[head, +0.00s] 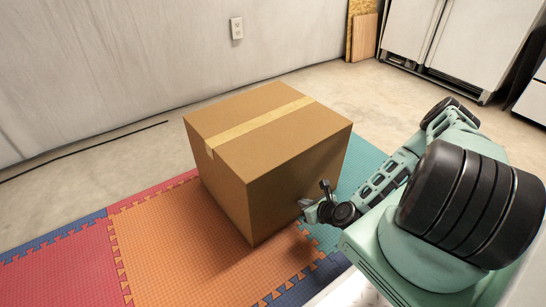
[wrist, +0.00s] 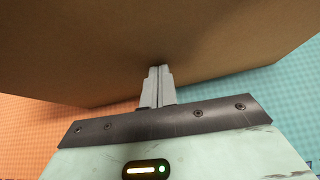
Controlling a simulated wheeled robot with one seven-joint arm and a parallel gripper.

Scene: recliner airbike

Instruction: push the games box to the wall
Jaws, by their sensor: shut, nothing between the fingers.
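The games box (head: 270,150) is a closed brown cardboard box with a strip of tan tape across its top. It stands upright on the foam mats, apart from the pale wall (head: 120,60) behind it. My gripper (head: 304,204) is low at the box's near right side. In the wrist view, my gripper (wrist: 158,70) has its fingers shut together with nothing between them. The tips point at the brown face of the box (wrist: 220,40) and look touching or very close; I cannot tell which.
Interlocking foam mats (head: 60,262) in several colours lie under and around the box. Bare concrete floor (head: 150,150) lies between box and wall, with a thin dark cord (head: 90,148) on it. White cabinets (head: 450,40) and leaning boards (head: 363,35) stand at the back right.

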